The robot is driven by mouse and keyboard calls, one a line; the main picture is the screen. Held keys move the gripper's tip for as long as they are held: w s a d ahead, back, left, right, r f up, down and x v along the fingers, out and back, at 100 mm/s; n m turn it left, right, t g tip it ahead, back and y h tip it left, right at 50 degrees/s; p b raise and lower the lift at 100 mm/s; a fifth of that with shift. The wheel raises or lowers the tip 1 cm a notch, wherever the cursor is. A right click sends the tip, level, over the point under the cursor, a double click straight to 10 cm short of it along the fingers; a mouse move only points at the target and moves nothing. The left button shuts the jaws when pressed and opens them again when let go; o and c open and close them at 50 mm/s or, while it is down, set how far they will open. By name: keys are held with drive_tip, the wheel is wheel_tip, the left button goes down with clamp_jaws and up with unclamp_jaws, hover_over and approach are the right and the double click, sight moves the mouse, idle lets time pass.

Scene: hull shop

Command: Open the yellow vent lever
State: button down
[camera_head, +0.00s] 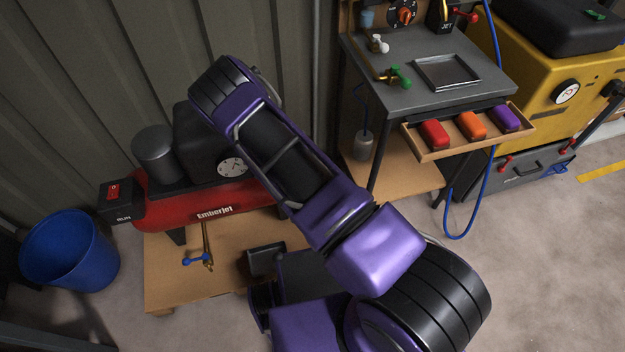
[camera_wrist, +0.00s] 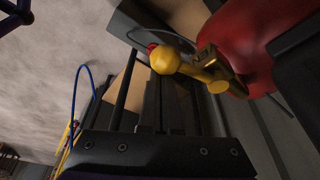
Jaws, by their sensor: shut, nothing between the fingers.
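The yellow vent lever (camera_wrist: 190,69) shows in the wrist view as a bar with a round knob at each end. It sits on a brass fitting (camera_wrist: 211,60) beside the red tank. My gripper (camera_wrist: 160,82) is shut and empty, with its fingertips close below the larger yellow knob. I cannot tell whether they touch it. In the head view my arm covers the yellow lever and my gripper. The red compressor tank (camera_head: 190,207) lies behind my arm there.
A blue-handled valve (camera_head: 195,261) stands at the tank's front, above a wooden board (camera_head: 168,285). A blue bucket (camera_head: 70,252) is at left. A bench (camera_head: 430,90) with an open drawer (camera_head: 450,153) of coloured blocks is at right. A blue hose (camera_head: 488,190) hangs near it.

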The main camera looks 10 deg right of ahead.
drive_tip(key=shift+s+a, duration=0.15)
drive_tip(key=shift+a, duration=0.1)
idle(0.4)
drive_tip(key=shift+f, duration=0.1)
drive_tip(key=w+d+f+b, duration=0.1)
drive_tip(key=w+d+b, duration=0.1)
drive_tip(key=d+b, duration=0.15)
drive_tip(key=p+v, duration=0.2)
drive_tip(key=v, duration=0.8)
drive_tip(key=shift+r+p, duration=0.25)
drive_tip(key=shift+p, duration=0.1)
drive_tip(key=shift+w, duration=0.25)
